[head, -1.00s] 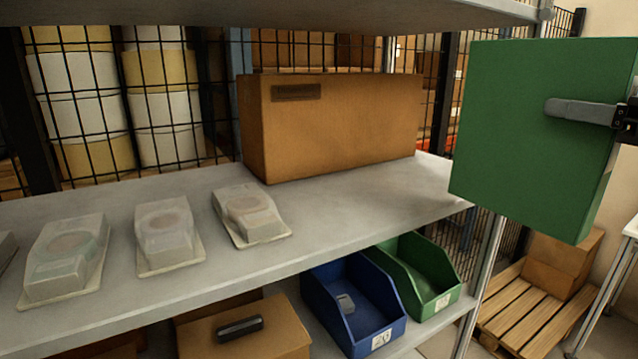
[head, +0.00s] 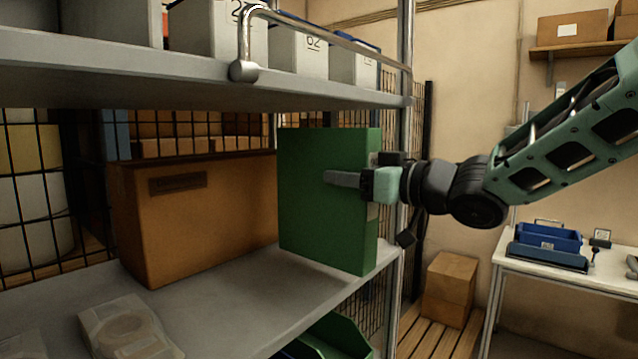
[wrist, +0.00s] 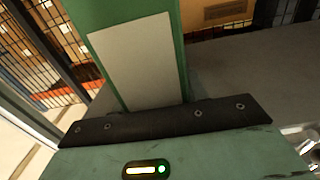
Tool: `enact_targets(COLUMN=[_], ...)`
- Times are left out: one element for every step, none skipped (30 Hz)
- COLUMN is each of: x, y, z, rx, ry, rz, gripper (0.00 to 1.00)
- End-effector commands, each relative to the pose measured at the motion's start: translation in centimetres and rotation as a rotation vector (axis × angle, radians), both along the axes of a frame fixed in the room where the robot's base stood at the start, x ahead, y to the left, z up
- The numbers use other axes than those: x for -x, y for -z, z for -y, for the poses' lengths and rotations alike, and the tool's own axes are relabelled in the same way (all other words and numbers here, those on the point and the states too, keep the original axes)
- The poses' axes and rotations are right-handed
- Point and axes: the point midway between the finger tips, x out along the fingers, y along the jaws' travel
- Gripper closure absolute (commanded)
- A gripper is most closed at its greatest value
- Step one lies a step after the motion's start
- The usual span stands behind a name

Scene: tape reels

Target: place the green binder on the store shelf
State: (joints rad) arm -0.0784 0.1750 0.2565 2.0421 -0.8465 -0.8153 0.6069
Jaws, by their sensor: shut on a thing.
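The green binder (head: 315,215) is upright in the head view, at the right end of the grey store shelf (head: 225,318), to the right of the cardboard box. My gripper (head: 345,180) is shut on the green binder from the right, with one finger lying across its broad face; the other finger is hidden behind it. In the wrist view the binder (wrist: 84,12) rises beyond my gripper's dark edge, its pale spine label (wrist: 140,62) facing the camera. I cannot tell whether its lower edge touches the shelf.
A cardboard box (head: 205,225) stands on the shelf just left of the binder. A clear-packed reel (head: 128,330) lies near the front. An upper shelf (head: 200,88) with a metal rail (head: 330,42) hangs above, and a post (head: 403,120) stands behind at right.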

Motion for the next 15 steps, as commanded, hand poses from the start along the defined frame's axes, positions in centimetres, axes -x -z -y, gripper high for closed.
enact_targets(x=[-0.8,-1.2,-1.7,-2.1,-2.4,-2.9,-3.1,-3.3,-3.5,-3.6,-3.7,-3.8,-3.8,-3.8,-3.8], y=[-0.4,-0.5,-0.5,-0.4,-0.4,-0.4,-0.4,-0.4,-0.3,-0.2,-0.2,-0.1,0.1,0.5,1.0], z=[-1.1,-1.7,-2.4,-2.9,-3.3,-3.8,-4.1,-4.3,-4.6,-4.8,-4.9,-4.9,-5.0,-5.0,-5.0], rx=[-0.003,-0.003,-0.003,-0.003,-0.002,-0.003,-0.002,-0.003,-0.003,-0.002,-0.002,-0.002,-0.001,-0.001,0.0], ry=[-0.003,-0.004,-0.004,-0.003,-0.003,-0.003,-0.002,-0.002,-0.002,-0.002,-0.002,-0.001,-0.001,-0.001,-0.001], rz=[-0.003,-0.001,-0.001,-0.002,-0.001,0.0,0.0,0.001,0.001,0.001,0.002,0.001,0.0,-0.003,-0.004], gripper=[0.93,0.93,0.93,0.93,0.93,0.93,0.93,0.93,0.93,0.93,0.93,0.93,0.93,0.93,0.93])
